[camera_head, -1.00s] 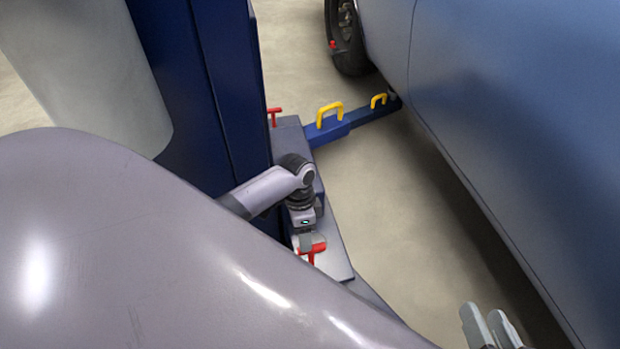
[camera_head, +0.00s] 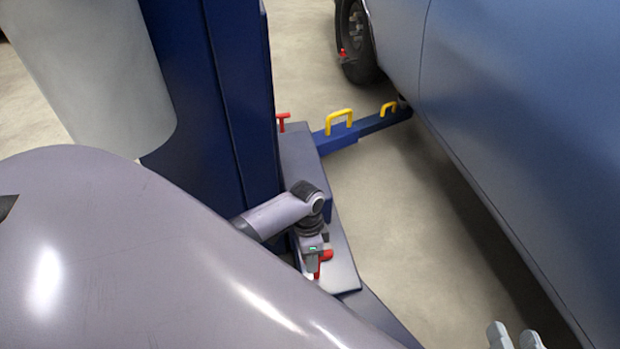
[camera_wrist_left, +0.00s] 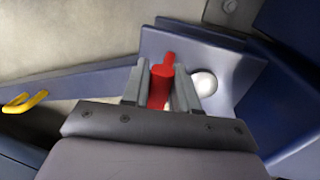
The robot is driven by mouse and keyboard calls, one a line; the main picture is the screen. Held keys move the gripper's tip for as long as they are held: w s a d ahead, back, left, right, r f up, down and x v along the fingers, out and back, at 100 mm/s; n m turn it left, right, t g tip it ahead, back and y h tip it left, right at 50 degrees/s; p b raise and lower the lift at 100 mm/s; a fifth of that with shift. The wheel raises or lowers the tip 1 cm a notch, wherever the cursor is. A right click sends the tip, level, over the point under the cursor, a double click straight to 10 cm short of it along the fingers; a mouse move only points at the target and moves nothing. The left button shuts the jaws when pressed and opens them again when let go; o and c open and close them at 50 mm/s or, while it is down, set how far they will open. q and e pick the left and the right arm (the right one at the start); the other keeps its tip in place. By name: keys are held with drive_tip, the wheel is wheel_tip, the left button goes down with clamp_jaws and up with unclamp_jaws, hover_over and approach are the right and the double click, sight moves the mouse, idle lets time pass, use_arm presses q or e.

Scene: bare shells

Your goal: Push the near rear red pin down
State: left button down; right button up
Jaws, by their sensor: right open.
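The near red pin (camera_head: 325,257) stands on the grey base plate (camera_head: 343,274) at the foot of the blue post, partly hidden by my left gripper. My left gripper (camera_head: 315,266) reaches down at this pin. In the left wrist view the red pin (camera_wrist_left: 159,84) stands between the two grey fingers, which appear to press on both its sides; its narrow tip shows beyond them. A second red pin (camera_head: 283,120) with a T-shaped top stands further back on the base. My right gripper (camera_head: 514,338) is open and empty at the lower right edge.
A blue lift arm (camera_head: 345,136) with yellow handles (camera_head: 338,119) runs from the base under the blue car (camera_head: 510,120). The blue post (camera_head: 215,100) rises close on the left. Bare floor (camera_head: 395,210) lies between base and car.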

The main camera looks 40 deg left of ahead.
use_arm(q)
drive_tip(key=shift+f+b, duration=1.05)
drive_tip(key=shift+f, duration=0.9)
drive_tip(key=shift+a, duration=0.1)
drive_tip(key=c, duration=1)
unclamp_jaws()
drive_tip(key=shift+f, duration=0.1)
drive_tip(key=shift+o, duration=0.2)
use_arm(e)
drive_tip(key=shift+s+d+n+t, duration=0.2)
drive_tip(key=shift+d+n+t, duration=0.1)
drive_tip(key=shift+d+t, duration=0.25)
